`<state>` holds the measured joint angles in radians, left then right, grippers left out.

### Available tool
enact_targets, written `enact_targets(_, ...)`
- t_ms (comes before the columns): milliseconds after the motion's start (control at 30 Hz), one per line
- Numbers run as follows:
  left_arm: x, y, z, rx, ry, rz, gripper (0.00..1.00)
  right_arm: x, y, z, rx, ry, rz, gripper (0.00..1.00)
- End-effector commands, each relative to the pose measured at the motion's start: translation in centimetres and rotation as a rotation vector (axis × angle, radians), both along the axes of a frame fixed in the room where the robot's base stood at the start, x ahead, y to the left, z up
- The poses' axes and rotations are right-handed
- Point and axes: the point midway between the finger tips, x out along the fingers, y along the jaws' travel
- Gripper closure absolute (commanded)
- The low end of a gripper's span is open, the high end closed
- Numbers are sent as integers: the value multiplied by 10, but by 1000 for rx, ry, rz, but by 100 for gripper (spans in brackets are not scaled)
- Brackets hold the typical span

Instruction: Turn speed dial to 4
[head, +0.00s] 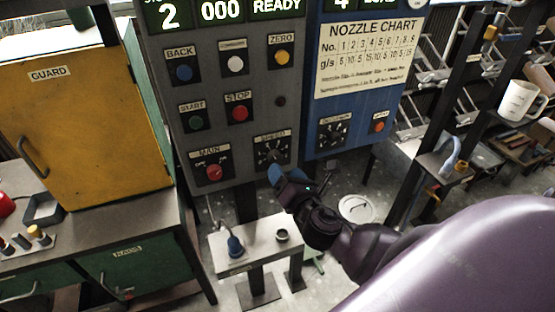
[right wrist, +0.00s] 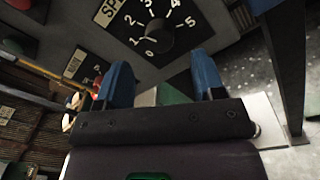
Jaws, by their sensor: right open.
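The speed dial (head: 271,153) is a black knob on a black plate at the lower right of the grey panel. In the right wrist view the speed dial (right wrist: 158,36) shows white numbers 0 to 5 around it. A small light mark on the knob's left side seems to lie toward 0 or 1, but I cannot read it surely. My right gripper (head: 277,174) is just below the dial in the head view. In the right wrist view my right gripper (right wrist: 163,76) is open and empty, its blue fingers apart and short of the knob. My left gripper is not in view.
The red main knob (head: 213,172) is left of the dial, with start, stop and other buttons above. A blue panel (head: 365,88) with another dial (head: 333,132) stands at the right. Below is a small white stand (head: 262,247). A yellow guard cabinet (head: 85,125) is at the left.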

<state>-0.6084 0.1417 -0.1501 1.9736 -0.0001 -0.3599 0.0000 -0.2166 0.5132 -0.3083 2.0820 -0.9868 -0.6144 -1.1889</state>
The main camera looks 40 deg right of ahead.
Motion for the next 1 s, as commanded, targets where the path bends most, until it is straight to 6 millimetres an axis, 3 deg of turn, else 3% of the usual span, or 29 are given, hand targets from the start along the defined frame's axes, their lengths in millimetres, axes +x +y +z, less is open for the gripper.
enact_targets(100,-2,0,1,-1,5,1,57,20,-3,1,-1,-1,0,38)
enact_targets(300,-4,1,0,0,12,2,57,42,-7,0,0,0,0,38)
enact_targets(733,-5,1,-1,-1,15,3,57,50,-9,0,0,0,0,38)
enact_targets(767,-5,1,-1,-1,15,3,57,50,-9,0,0,1,1,39)
enact_targets(1000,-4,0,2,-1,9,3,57,50,-9,0,1,1,1,76)
